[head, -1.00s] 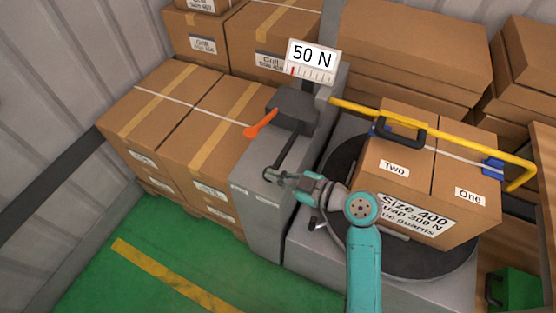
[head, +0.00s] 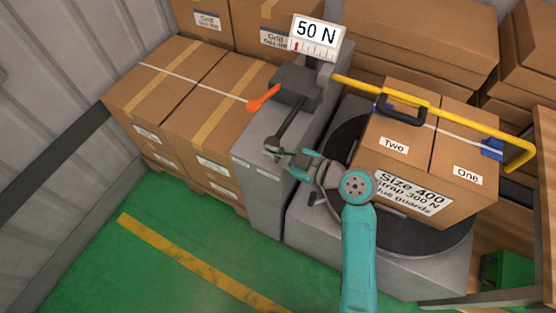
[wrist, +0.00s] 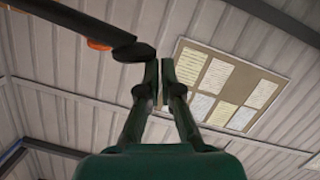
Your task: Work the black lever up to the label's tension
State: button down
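The black lever (head: 289,127) sticks out toward me from the grey tensioner head (head: 297,86), its knobbed end lowest. My gripper (head: 276,151) is at that end. In the wrist view my gripper (wrist: 161,72) has its fingers together, with only a thin slit between them. The lever (wrist: 95,32) comes in there from the upper left, and its end meets or overlaps the left fingertip; I see nothing between the fingers. The gauge (head: 316,36) reads 50 N, with a red mark near the left of its scale. The carton label (head: 408,194) reads Size 400, Strap 300 N, blue guards.
An orange handle (head: 262,98) sits on the tensioner's left side. The strapped cartons (head: 461,153) stand on a dark turntable (head: 445,249), a yellow bar (head: 440,112) across them. A blue guard (head: 491,149) sits at the right edge. Stacked boxes (head: 155,85) stand left; green floor is open in front.

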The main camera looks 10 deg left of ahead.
jog(key=v, duration=1)
jog(key=shift+r, duration=0.4)
jog(key=shift+s, duration=0.1)
jog(key=s+d+f+m+t+h, duration=0.5)
jog(key=s+d+f+m+h, duration=0.4)
jog(key=s+f+m, duration=0.5)
jog(key=s+d+r+m+t+h, duration=0.1)
jog(key=s+d+r+h, duration=0.1)
jog(key=s, duration=0.7)
jog(key=s+d+r+m+t+h, duration=0.2)
jog(key=s+d+r+h, duration=0.1)
jog(key=s+r, duration=0.4)
jog(key=s+d, duration=0.1)
jog(key=s, duration=0.2)
jog(key=shift+s+d, duration=0.15)
jog(key=shift+d, duration=0.25)
jog(key=shift+f, duration=0.1)
dwell(0.8)
